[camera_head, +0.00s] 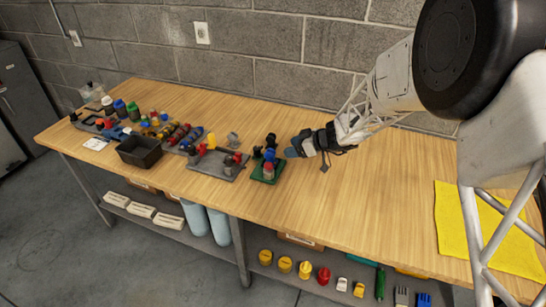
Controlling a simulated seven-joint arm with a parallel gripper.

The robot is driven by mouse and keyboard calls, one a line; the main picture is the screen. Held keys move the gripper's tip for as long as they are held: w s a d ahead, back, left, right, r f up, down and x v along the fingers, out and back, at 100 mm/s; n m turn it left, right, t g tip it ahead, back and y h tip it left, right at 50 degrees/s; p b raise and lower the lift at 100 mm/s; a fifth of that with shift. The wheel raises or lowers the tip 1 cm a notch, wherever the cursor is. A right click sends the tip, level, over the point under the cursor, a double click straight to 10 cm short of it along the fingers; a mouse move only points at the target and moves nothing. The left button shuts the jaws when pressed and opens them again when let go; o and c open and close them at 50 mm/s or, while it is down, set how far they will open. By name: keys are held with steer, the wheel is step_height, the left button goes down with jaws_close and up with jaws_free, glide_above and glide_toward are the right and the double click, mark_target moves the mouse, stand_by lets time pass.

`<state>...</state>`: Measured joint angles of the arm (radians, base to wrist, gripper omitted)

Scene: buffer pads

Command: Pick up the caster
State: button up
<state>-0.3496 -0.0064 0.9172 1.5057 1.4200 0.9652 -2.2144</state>
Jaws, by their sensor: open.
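My gripper (294,152) reaches in from the right, low over the wooden table, its fingertips pointing left. Its jaws are open, and I see nothing held in them. Just left of the fingertips is a small green pad (262,178) with dark, blue and red parts on it. A dark upright part (270,141) stands at the back of this group and may be the caster, but it is too small to be sure. A small grey part (233,139) stands farther left, behind the grey tray. I cannot tell whether the gripper touches anything.
A grey tray (198,178) with several parts lies left of the green pad. A black bin (139,159) and many bottles and small items crowd the table's left end. A yellow sheet (448,213) lies at the right. The table's middle right is clear. A block wall stands behind.

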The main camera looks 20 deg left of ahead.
mark_target(273, 152)
steer(key=shift+w+a+f+n, duration=0.15)
steer(key=shift+w+a+f, duration=0.1)
steer(key=shift+a+f, duration=0.3)
steer(key=shift+w+a+f+n, duration=0.2)
steer(key=shift+a+f, duration=0.15)
steer(key=shift+f, duration=0.25)
steer(key=shift+x, duration=1.3)
steer(key=shift+a, duration=0.1)
steer(key=shift+r+x, duration=0.2)
steer(key=shift+x, duration=2.3)
steer(key=shift+a, duration=0.15)
steer(key=shift+c, duration=0.5)
steer(key=c, duration=1)
